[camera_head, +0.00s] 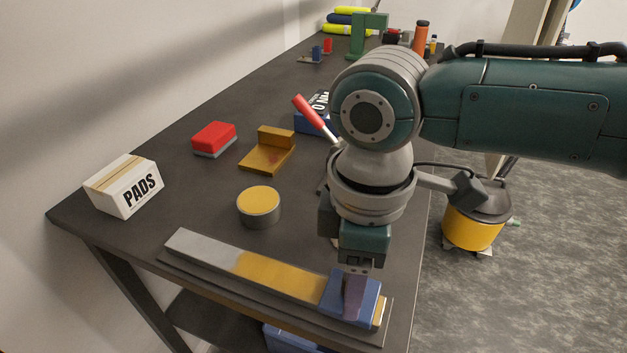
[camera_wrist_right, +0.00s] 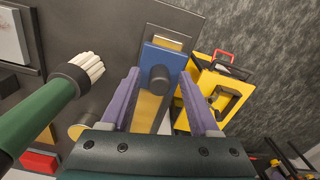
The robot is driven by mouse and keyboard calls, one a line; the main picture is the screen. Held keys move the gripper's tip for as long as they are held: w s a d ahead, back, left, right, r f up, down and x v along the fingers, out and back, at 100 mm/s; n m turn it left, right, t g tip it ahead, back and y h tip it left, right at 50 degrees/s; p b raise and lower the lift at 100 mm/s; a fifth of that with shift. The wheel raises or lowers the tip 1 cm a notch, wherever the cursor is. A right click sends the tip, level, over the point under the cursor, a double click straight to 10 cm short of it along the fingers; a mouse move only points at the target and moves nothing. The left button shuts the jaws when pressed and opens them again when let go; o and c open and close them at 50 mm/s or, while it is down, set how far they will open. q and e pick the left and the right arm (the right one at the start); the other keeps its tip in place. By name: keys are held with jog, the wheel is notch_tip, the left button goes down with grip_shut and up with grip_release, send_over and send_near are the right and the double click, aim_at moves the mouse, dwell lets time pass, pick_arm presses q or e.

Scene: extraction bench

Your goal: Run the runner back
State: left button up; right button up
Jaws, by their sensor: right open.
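The blue runner (camera_head: 369,302) sits on a long grey-and-yellow rail (camera_head: 278,270), at its right, near end. In the right wrist view, the runner (camera_wrist_right: 153,58) has a dark round knob (camera_wrist_right: 158,79) on it. My right gripper (camera_head: 354,290) points down at the runner in the head view. In the wrist view its purple fingers (camera_wrist_right: 160,85) are open, one on each side of the knob, with gaps showing. Whether the fingertips touch the runner cannot be told. The yellow part of the rail runs under the gripper. My left gripper is not in view.
A round yellow-topped tin (camera_head: 259,205), a white PADS box (camera_head: 125,187), a red-and-grey block (camera_head: 214,138) and a brown stepped block (camera_head: 268,152) stand behind the rail. In the wrist view, a green-handled brush (camera_wrist_right: 50,105) lies left; a yellow frame (camera_wrist_right: 238,88) is right.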

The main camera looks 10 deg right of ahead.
grip_shut()
dwell(0.4)
dwell(0.9)
